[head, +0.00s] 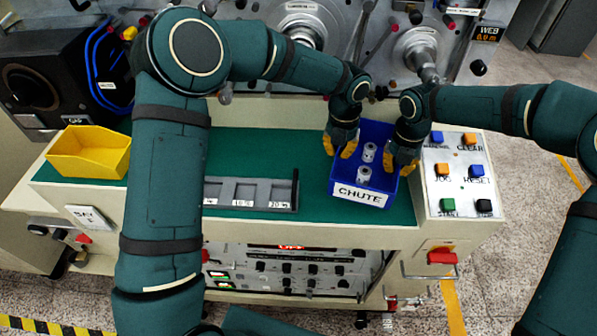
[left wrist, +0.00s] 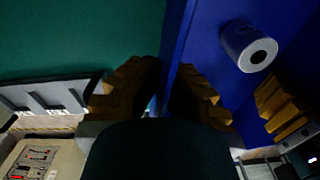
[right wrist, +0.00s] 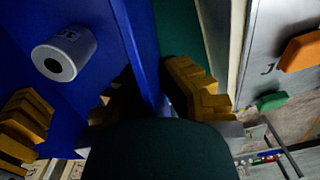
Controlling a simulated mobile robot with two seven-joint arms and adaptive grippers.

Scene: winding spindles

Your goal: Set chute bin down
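The blue chute bin (head: 375,188) has a white CHUTE label and is over the right part of the green bench top. I cannot tell whether the bin's bottom touches the bench top.
A grey slotted tray (head: 250,194) lies left of the bin. A yellow bin (head: 88,152) stands at the far left. A button panel (head: 462,176) is close on the right. The winding machine with its spindles (head: 418,48) rises behind. Green surface (head: 240,150) is bare behind the tray.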

